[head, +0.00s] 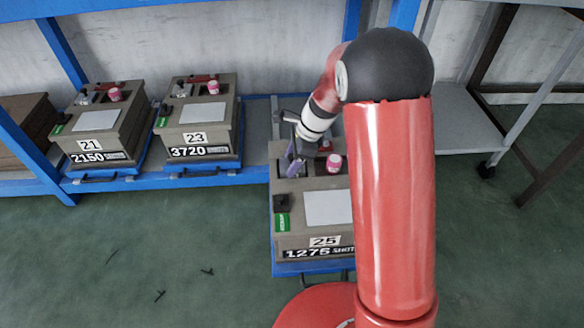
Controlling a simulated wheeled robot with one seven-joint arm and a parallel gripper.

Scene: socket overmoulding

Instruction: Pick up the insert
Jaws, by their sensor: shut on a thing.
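My gripper (295,168) points down at the upper left part of the mould box labelled 25 (315,208). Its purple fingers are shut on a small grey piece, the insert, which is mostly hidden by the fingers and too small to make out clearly. I cannot tell whether the insert still touches the box. A pink-capped part (334,162) stands on the box just right of the gripper. My red arm covers the right side of the box.
Similar boxes labelled 21 (98,125) and 23 (199,117) stand on the blue rack shelf (140,185) at left. Box 25 rests on a blue pulled-out support. Blue rack posts rise behind my arm. A grey wheeled table (460,130) stands at right.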

